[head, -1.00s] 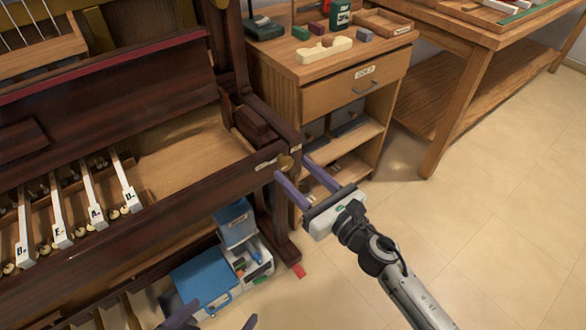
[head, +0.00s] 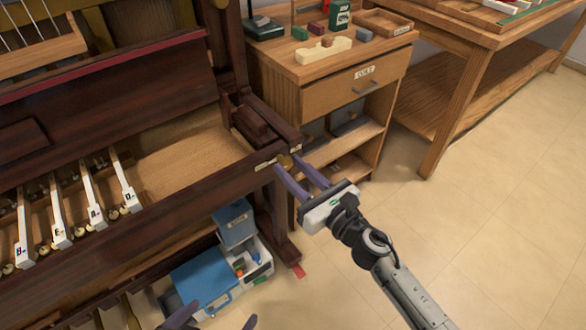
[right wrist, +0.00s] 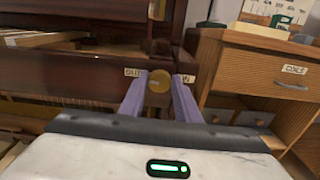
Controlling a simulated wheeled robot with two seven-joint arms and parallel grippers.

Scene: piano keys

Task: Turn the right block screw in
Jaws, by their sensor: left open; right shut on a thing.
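The right block screw is a round brass knob (head: 285,162) on the piano's dark front rail, below the right end block (head: 252,124). The knob also shows in the right wrist view (right wrist: 159,80), between a label reading OUT on its left and one reading IN on its right. My right gripper (head: 292,166) has its two purple fingers on either side of the knob and is shut on it. In the right wrist view its fingers (right wrist: 159,84) flank the knob. My left gripper (head: 215,320) is open and empty at the bottom edge; only its fingertips show.
Several white lettered keys (head: 92,213) lie in the piano at left. A blue and white toolbox (head: 203,277) stands on the floor beneath. A wooden cabinet (head: 357,78) with small items on top stands right of the piano. The floor at right is clear.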

